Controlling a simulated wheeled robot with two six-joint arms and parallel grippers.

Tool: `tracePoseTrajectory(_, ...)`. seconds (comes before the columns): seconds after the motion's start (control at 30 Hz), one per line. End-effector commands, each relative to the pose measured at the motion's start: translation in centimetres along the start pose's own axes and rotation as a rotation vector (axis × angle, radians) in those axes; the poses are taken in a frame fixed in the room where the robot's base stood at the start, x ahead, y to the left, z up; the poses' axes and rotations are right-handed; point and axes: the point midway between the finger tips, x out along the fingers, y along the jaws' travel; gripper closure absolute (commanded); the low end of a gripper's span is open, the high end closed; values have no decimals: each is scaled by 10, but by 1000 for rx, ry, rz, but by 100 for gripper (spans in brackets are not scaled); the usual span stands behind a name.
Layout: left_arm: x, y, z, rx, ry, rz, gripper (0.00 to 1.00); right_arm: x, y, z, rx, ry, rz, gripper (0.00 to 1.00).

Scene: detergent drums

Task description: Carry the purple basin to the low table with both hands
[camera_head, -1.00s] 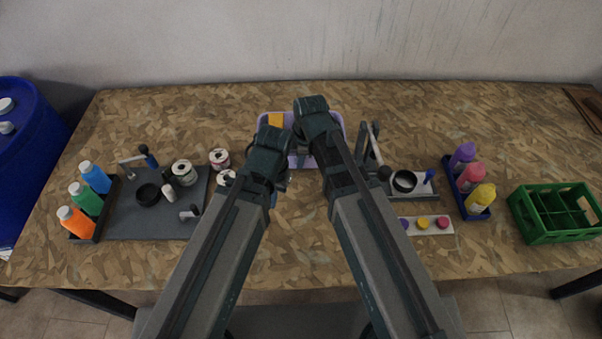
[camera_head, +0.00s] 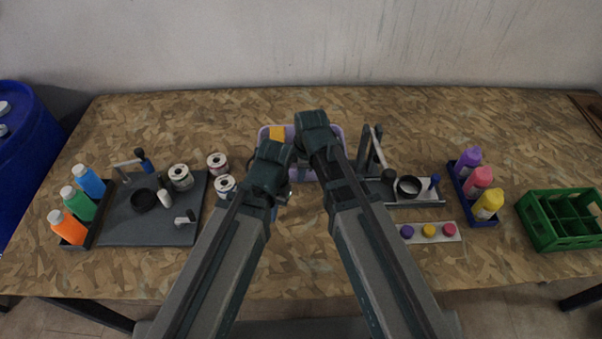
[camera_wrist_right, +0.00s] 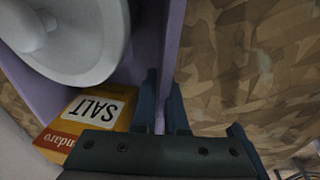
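The purple basin (camera_head: 262,141) is at the middle back of the wooden workbench, partly covered by my arms. In the right wrist view, the fingers of my right gripper (camera_wrist_right: 164,105) are close together on either side of the basin's wall (camera_wrist_right: 169,45). A yellow salt box (camera_wrist_right: 90,118) and a round white thing (camera_wrist_right: 70,35) are inside the basin. My left gripper (camera_head: 283,168) is at the basin's near side; its fingers are hidden, so its state does not show. I cannot tell whether the basin touches the bench. No low table is in view.
The workbench (camera_head: 220,110) has a dark tool board (camera_head: 120,225), spools (camera_head: 217,162) and coloured bottles (camera_head: 67,228) on the left. A metal stand (camera_head: 372,150), more bottles (camera_head: 478,180) and a green crate (camera_head: 560,222) are on the right. Bare bench lies behind the basin.

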Motion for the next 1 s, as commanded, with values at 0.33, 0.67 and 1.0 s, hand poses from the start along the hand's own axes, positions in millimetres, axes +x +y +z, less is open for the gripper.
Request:
tracePoseTrajectory(0.33, 0, 0, 0, 0, 0, 0, 100, 0, 0, 0, 0, 0, 0, 67)
tracePoseTrajectory(0.67, -13, -1, 1, 0, 0, 0, 100, -14, 0, 0, 0, 0, 0, 67)
tracePoseTrajectory(1.0, -59, -6, 4, 0, 0, 0, 100, -60, 1, -1, 0, 0, 0, 67)
